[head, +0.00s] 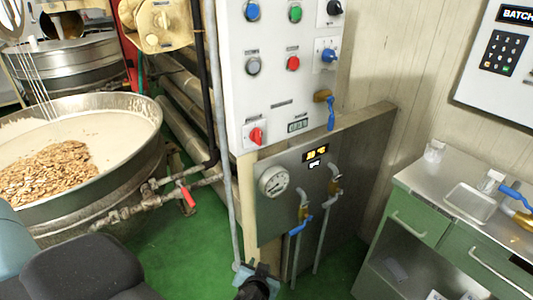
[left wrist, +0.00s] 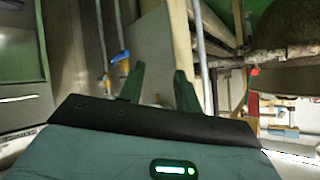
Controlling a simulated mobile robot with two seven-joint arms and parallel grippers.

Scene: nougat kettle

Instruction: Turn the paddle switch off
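A white control panel (head: 275,95) stands at the centre of the head view. It carries a red rotary switch (head: 257,134) on a white plate at its lower left and a blue-handled switch (head: 328,56) at its upper right. The labels are too small to read, so I cannot tell which is the paddle switch. My left gripper (head: 260,271) is at the bottom of the head view, well below the panel and apart from it. In the left wrist view its two fingers (left wrist: 159,70) are spread with nothing between them. My right gripper is not in view.
A steel box with a gauge (head: 273,181) and blue-handled valves (head: 301,225) sits below the panel. A kettle of nuts (head: 140,103) stands left, with a red-handled valve (head: 187,195). A green cabinet (head: 412,219) stands right. Green floor (head: 215,245) shows between.

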